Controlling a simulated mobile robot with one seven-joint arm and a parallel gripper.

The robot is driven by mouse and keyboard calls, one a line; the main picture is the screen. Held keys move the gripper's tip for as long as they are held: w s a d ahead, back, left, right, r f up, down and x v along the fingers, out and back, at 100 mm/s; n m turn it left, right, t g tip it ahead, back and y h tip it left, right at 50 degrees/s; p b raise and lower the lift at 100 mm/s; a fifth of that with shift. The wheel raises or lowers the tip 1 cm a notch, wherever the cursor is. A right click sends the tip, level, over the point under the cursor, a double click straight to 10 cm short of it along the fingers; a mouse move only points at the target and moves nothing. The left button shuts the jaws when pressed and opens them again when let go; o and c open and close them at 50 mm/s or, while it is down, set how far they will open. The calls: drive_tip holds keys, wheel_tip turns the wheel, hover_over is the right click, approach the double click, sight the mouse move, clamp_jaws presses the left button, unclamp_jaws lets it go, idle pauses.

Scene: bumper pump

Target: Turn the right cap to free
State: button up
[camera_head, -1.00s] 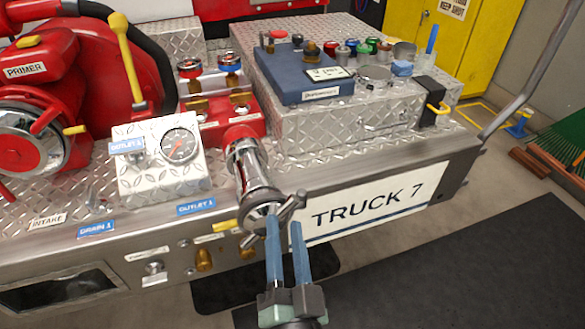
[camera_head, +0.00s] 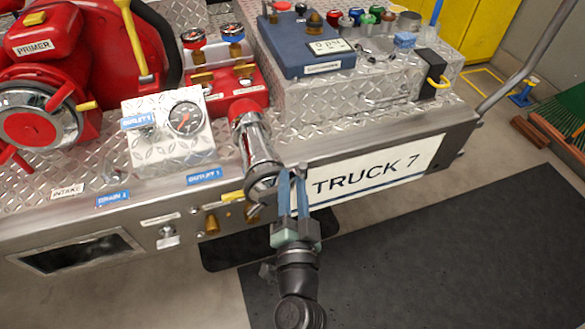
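The right cap (camera_head: 262,190) is the chrome cap on the lower end of the chrome outlet pipe (camera_head: 252,140), beside the OUTLET 1 label. One lug points down-left; the upper-right lug is at the fingertips. My gripper (camera_head: 292,172) comes from below, its two blue fingers pointing up at the cap's right side. A narrow gap shows between the fingers, around the upper-right lug. Whether they press on the lug cannot be made out. The fingers partly hide the cap's right edge and the lug.
A TRUCK 7 plate (camera_head: 370,178) is just right of the fingers. A yellow handle (camera_head: 233,197) and brass fittings sit left of and below the cap. A gauge panel (camera_head: 165,130) stands up-left. The floor at the lower right is clear, with a dark mat (camera_head: 430,260).

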sight(293, 181)
drive_tip(key=shift+w, duration=1.5)
clamp_jaws()
idle(0.4)
